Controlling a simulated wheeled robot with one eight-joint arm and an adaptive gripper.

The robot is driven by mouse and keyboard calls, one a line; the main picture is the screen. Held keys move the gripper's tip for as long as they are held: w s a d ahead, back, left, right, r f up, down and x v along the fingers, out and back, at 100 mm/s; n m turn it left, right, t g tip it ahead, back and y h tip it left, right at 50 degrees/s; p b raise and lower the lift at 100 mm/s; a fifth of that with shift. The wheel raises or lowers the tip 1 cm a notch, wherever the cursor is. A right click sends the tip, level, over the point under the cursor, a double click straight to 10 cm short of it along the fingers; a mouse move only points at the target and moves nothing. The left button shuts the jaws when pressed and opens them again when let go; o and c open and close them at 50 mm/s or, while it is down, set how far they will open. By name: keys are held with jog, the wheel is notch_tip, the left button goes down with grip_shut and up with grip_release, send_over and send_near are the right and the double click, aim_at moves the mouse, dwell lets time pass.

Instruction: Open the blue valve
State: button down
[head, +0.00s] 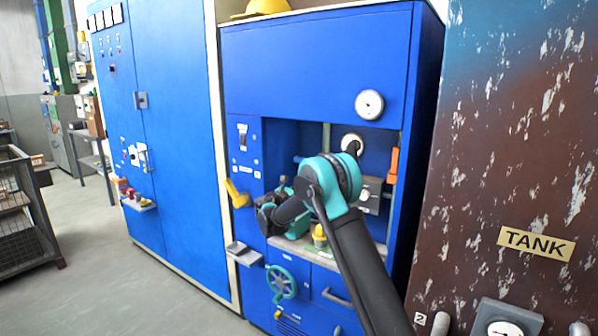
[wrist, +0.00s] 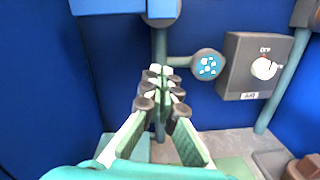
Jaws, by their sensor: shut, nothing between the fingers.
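The blue valve handle (wrist: 108,6) shows at the top edge of the wrist view as a flat bar, partly cut off. It joins a grey body on a vertical pipe. In the head view a small blue bar (head: 299,158), likely the same handle, shows inside the cabinet recess. My gripper (wrist: 160,74) is shut and empty, its fingertips together in front of the pipe and below the handle, apart from the handle in the picture. Whether the fingertips touch the pipe I cannot tell.
A grey switch box (wrist: 254,66) with a white knob is right of the pipe. A yellow lever (head: 237,193), a small tray (head: 244,254) and a teal handwheel (head: 282,282) stick out of the cabinet front. A rusty tank (head: 505,130) stands close on the right.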

jog(key=a+f+n+t, duration=0.1)
jog(key=a+n+t, duration=0.1)
jog(key=a, duration=0.6)
jog(key=shift+w+f+n+t, duration=0.3)
jog(key=shift+f+n, duration=0.1)
jog(key=shift+n, duration=0.3)
jog(key=shift+a, duration=0.1)
jog(key=w+d+r, duration=0.5)
jog(key=w+r, duration=0.1)
jog(key=w, duration=0.2)
jog(key=shift+r, duration=0.25)
